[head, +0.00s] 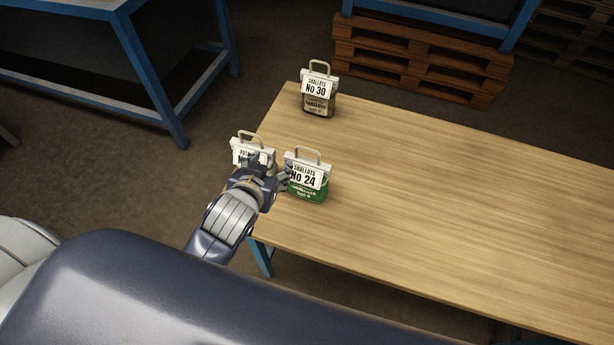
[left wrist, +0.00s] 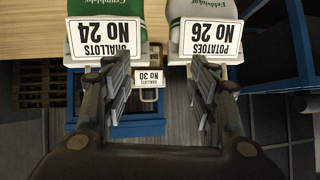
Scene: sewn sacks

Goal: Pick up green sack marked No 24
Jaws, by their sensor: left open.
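The green sack marked No 24 (head: 309,190) stands upright near the left end of the wooden table, with a white "Shallots No 24" label and a handle on top. It also shows upside down at the upper left of the left wrist view (left wrist: 104,8). My left gripper (head: 268,167) is beside its left side in the head view, apparently between it and the sack marked Potatoes No 26. In the left wrist view the gripper (left wrist: 156,66) is open, its fingers wide apart with no sack between them. My right gripper is not in view.
The Potatoes No 26 sack (left wrist: 205,9) is close by, partly hidden behind my gripper in the head view (head: 240,150). A brown sack marked No 30 (head: 319,105) stands farther back. The table (head: 450,200) is clear to the right. Pallets (head: 420,65) lie behind.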

